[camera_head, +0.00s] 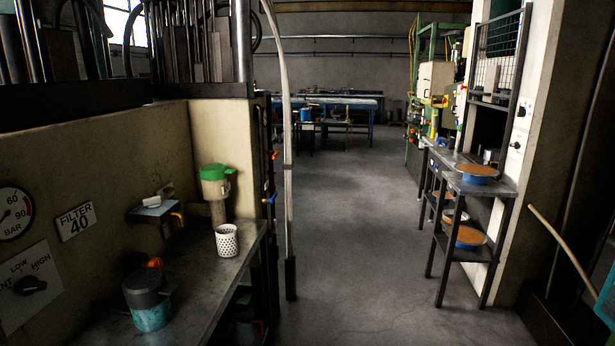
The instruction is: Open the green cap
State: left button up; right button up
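The green cap (213,172) sits on top of a pale cylindrical housing (216,190) that stands against the beige wall at the back of the left metal bench. The cap looks seated on the housing, with a small green tab on its right side. A white perforated basket (227,241) stands upright on the bench in front of the housing, apart from the cap. Neither of my grippers is in view.
The metal bench (204,285) also bears a dark pot with a teal base (149,303). A small wall shelf (153,211) juts out left of the housing. A pale vertical pipe (287,130) stands right of the bench. Open floor (350,240) lies between it and the right-hand rack (466,184).

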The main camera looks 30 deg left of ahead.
aim_at(213, 172)
jog(key=z, duration=0.05)
jog(key=i, duration=1.05)
jog(key=u, duration=0.8)
jog(key=i, duration=1.55)
jog(key=u, duration=1.2)
